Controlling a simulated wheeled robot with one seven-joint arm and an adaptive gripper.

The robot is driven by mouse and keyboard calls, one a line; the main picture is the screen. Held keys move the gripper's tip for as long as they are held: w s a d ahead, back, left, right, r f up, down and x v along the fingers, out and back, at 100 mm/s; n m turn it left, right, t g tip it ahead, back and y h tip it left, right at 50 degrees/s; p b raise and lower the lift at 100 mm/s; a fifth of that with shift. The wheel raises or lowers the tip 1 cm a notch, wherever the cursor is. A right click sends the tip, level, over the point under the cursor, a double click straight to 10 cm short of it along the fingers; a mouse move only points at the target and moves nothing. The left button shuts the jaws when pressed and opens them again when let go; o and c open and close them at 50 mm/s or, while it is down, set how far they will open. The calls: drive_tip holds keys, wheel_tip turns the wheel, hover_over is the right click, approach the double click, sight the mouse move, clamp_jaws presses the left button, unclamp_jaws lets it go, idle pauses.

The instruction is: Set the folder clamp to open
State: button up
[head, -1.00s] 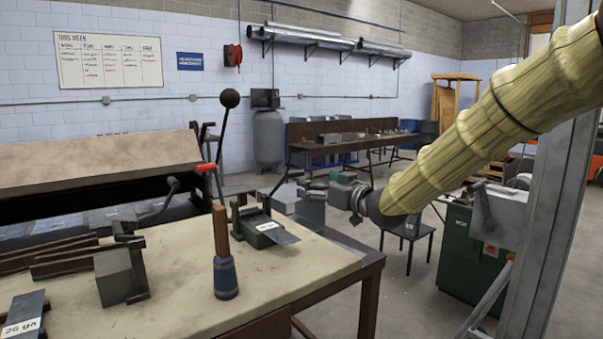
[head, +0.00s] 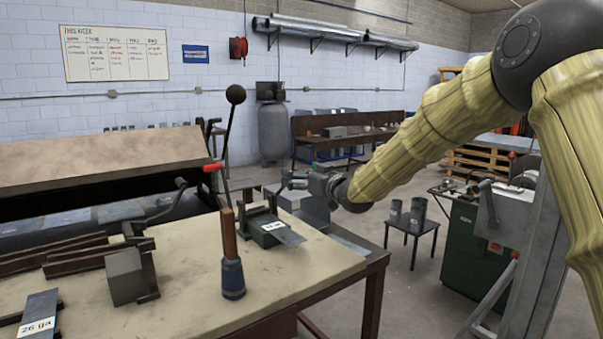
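The folder is the long dark machine with a broad brown top leaf (head: 100,158) at the left, behind the worktable. A tall thin lever with a black ball knob (head: 235,94) rises at its right end, leaning slightly right. A shorter handle with a red grip (head: 213,167) sits beside that lever. I cannot tell which handle works the clamp or whether the clamp is open. My gripper (head: 291,180) points left, to the right of both handles and apart from them. Its two fingers look parted with nothing between them, though they are small in view.
The worktable (head: 190,290) holds a wooden-handled tool (head: 231,260), a small green device (head: 265,228), a metal block (head: 128,277) and a plate marked 26 ga (head: 38,315). A stool (head: 412,230) and green cabinet (head: 470,250) stand at right.

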drive_tip(key=shift+a+r, duration=0.1)
drive_tip(key=c, duration=1.5)
drive_tip(key=shift+r, duration=0.1)
drive_tip(key=shift+r+p, duration=0.1)
drive_tip(key=shift+p, duration=0.25)
